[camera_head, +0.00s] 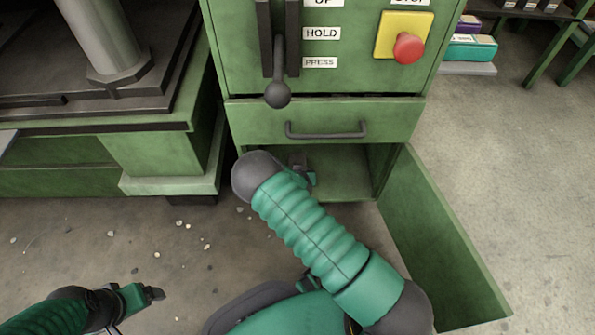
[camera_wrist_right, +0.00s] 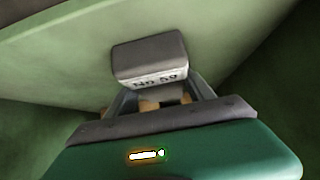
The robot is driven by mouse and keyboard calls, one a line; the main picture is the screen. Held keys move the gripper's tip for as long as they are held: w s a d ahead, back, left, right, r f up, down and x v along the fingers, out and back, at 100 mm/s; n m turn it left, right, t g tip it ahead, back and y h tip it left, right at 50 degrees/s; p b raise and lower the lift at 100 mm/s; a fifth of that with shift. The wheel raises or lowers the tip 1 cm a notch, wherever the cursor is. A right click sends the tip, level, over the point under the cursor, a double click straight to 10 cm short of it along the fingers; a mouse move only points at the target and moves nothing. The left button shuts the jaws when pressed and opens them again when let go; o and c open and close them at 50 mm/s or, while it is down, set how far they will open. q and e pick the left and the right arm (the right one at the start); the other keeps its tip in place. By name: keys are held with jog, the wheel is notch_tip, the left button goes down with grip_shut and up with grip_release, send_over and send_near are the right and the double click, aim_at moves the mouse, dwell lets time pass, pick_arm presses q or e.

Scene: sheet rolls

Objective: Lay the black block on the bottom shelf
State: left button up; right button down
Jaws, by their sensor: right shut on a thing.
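The black block (camera_wrist_right: 150,56) is a dark grey block with a pale label that seems to read "No 59", in the right wrist view. My right gripper (camera_wrist_right: 160,97) is shut on it. In the head view my right arm reaches into the open lower compartment of the green cabinet, and its gripper (camera_head: 303,172) is mostly hidden behind the arm. The bottom shelf (camera_head: 350,184) is the floor of that compartment, partly covered by my arm. I cannot tell whether the block touches it. My left gripper (camera_head: 152,293) is empty at lower left, away from the cabinet; its finger gap is unclear.
The compartment's green door (camera_head: 440,240) stands open to the right. A closed drawer (camera_head: 325,118) with a handle is above the opening. A lever (camera_head: 278,93) and a red button (camera_head: 408,47) are higher on the front.

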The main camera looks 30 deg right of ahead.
jog(key=shift+c, duration=1.4)
grip_release()
